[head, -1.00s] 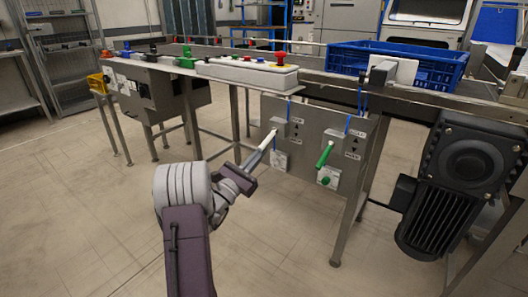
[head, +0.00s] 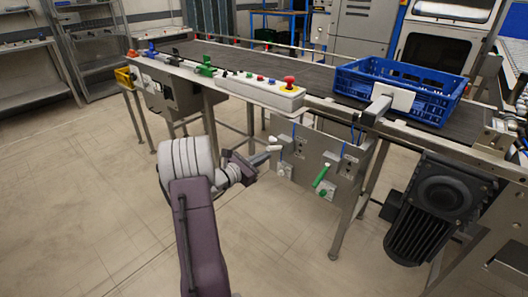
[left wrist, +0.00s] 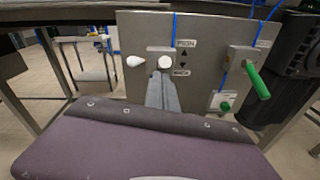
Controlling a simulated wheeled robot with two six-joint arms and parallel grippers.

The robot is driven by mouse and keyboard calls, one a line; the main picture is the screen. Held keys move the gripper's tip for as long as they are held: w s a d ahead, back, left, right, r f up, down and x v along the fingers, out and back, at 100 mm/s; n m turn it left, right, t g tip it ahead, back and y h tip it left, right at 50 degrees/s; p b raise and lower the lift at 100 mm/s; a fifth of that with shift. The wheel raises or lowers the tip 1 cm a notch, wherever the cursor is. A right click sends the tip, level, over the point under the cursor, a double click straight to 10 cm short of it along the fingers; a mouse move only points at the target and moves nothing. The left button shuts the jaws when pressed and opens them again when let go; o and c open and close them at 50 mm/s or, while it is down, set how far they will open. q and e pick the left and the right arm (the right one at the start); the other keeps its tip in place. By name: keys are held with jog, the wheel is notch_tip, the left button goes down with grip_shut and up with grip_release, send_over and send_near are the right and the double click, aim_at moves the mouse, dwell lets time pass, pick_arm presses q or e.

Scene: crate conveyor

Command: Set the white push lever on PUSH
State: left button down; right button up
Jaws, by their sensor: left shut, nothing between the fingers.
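The grey lever panel (left wrist: 215,30) hangs under the conveyor's near edge. The white push lever (head: 273,148) sticks out from its left part, and its blunt white end shows in the left wrist view (left wrist: 165,62). Another white piece (left wrist: 135,62) is just left of it. PUSH (left wrist: 185,43) is marked above and BACK (left wrist: 181,72) below. My left gripper (head: 266,155) is shut and empty, its fingertips just below the white lever; whether they touch it I cannot tell. The fingers (left wrist: 162,92) hide part of the panel. My right gripper is not in view.
A green lever (head: 320,175) is on the same panel, to the right, slanting down. A control box with a red button (head: 289,80) and a blue crate (head: 441,104) are above. A dark motor (head: 440,205) is at the right. The floor at left is clear.

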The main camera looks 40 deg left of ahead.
pick_arm(q)
jog(key=shift+w+r+p, duration=0.1)
jog(key=shift+r+p, duration=0.2)
jog(key=shift+r, duration=0.05)
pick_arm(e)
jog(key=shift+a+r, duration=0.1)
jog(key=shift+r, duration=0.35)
pick_arm(q)
notch_tip(320, 180, down, 4)
jog(key=s+f+b, duration=0.1)
jog(key=b, duration=0.3)
jog(key=s+a+r+p, duration=0.2)
jog(key=s+r+p, duration=0.1)
jog(key=s, duration=0.7)
jog(key=shift+s+a+p, duration=0.15)
jog(key=shift+s+p, duration=0.05)
jog(key=shift+p, duration=0.1)
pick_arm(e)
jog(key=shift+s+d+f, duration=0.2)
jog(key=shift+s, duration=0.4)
